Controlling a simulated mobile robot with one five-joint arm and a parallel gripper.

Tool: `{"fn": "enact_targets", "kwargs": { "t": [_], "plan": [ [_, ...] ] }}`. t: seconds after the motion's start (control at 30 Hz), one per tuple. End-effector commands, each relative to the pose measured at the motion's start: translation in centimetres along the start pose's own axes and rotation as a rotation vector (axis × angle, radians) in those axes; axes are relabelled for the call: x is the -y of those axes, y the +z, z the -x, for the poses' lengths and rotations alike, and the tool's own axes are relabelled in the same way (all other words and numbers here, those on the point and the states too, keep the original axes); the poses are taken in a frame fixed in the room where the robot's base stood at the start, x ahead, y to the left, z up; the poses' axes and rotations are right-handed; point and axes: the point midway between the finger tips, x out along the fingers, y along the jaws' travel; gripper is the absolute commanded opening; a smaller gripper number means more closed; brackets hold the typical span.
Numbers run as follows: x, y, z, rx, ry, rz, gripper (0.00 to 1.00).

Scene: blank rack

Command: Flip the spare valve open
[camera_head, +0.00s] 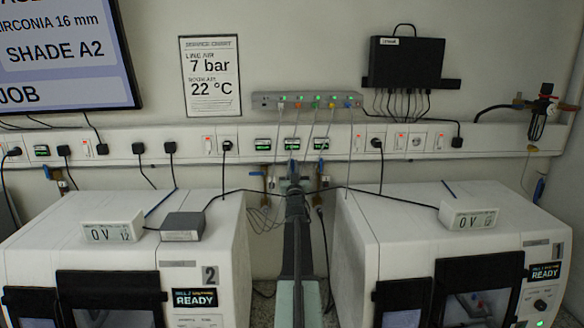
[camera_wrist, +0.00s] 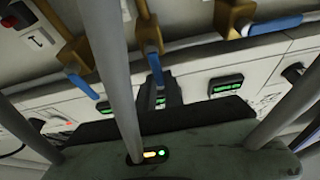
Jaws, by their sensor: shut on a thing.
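Brass valves with blue levers sit below the wall rail between the two white machines. In the head view my gripper (camera_head: 292,180) reaches the middle one and mostly hides it. The wrist view shows the middle valve's brass body (camera_wrist: 148,32) and its blue lever (camera_wrist: 153,64), whose end runs into my dark jaws (camera_wrist: 158,92). The jaws are shut on this lever. A left valve (camera_wrist: 76,52) and a right valve (camera_wrist: 234,18) flank it, clear of the jaws. I cannot read a label that marks the spare valve.
White machines stand left (camera_head: 90,215) and right (camera_head: 420,215) of my arm. A black cable (camera_head: 350,188) crosses near the arm, and thin cables hang from a grey hub (camera_head: 306,101). The wall rail (camera_head: 190,143) runs above with sockets and green displays.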

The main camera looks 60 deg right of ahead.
Motion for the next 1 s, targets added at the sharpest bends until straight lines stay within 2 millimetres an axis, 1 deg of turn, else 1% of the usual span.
{"fn": "enact_targets", "kwargs": {
  "t": [0.27, 0.3, 0.37, 0.67, 0.77, 0.87, 1.0],
  "plan": [
    [0.0, 0.1, 0.0, 0.002, 0.004, -0.013, 0.00],
    [0.0, 0.1, 0.0, 0.002, 0.004, -0.013, 0.18],
    [0.0, 0.1, 0.0, 0.002, 0.004, -0.012, 0.35],
    [-0.1, 0.0, 0.1, 0.001, 0.004, -0.010, 0.35],
    [-0.1, 0.1, 0.6, 0.001, 0.004, -0.010, 0.35],
    [-0.1, 0.2, 1.9, 0.001, 0.004, -0.010, 0.35],
    [0.0, 0.3, 4.8, 0.001, 0.004, -0.010, 0.35]
  ]
}}
